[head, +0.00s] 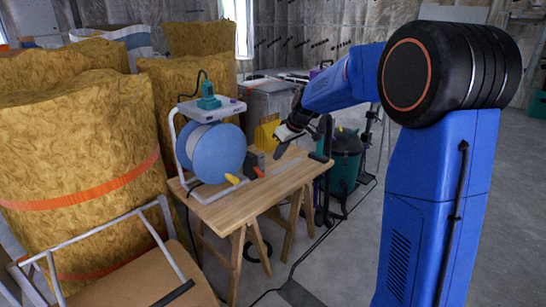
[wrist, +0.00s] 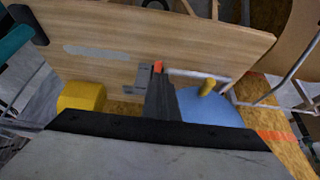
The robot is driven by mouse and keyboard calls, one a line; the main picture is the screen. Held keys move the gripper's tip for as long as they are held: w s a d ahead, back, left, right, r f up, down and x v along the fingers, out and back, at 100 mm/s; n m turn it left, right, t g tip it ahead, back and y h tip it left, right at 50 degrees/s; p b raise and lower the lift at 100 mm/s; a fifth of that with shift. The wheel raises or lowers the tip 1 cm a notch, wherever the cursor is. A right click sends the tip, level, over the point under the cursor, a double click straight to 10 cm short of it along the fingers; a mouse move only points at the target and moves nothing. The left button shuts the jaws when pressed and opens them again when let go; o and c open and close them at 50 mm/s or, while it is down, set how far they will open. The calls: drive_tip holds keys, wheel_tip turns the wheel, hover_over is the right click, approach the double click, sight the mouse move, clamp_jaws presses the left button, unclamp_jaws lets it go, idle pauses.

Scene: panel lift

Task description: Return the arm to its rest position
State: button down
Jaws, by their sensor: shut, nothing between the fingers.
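My blue arm (head: 345,80) reaches out over a wooden work table (head: 222,209). My gripper (head: 281,150) hangs above the table's far right part, apart from the blue cable reel (head: 219,152). In the wrist view my gripper (wrist: 158,82) shows as dark fingers, closed together and holding nothing. The bare table top (wrist: 110,40) lies beyond the fingers there. A small orange-red piece (wrist: 158,66) shows right at the fingertips; I cannot tell whether it touches them.
The reel stands on the table in a pale frame with a green-topped device (head: 208,98). A small dark tool (head: 255,160) lies beside it. Tall yellow insulation rolls (head: 80,150) crowd the left. A chair (head: 150,275) stands in front. A teal vacuum (head: 345,160) stands behind the table.

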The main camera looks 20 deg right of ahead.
drive_tip(key=shift+s+d+r, duration=0.15)
drive_tip(key=shift+s+r, duration=0.05)
drive_tip(key=shift+s, duration=0.1)
drive_tip(key=s+r+m+h, duration=0.1)
drive_tip(key=s+r, duration=0.1)
drive_tip(key=s, duration=0.9)
drive_tip(key=s+r+m, duration=0.1)
drive_tip(key=s+r, duration=0.2)
drive_tip(key=s, duration=0.9)
drive_tip(key=s+d+f+m+h, duration=0.1)
drive_tip(key=s+f+m, duration=0.1)
drive_tip(key=s, duration=0.9)
drive_tip(key=s+d+f+m, duration=0.1)
drive_tip(key=s+f, duration=0.3)
drive_tip(key=s, duration=0.8)
drive_tip(key=shift+s+d+f+m+h, duration=0.2)
drive_tip(key=shift+s+m+h, duration=0.1)
drive_tip(key=shift+m+h, duration=0.15)
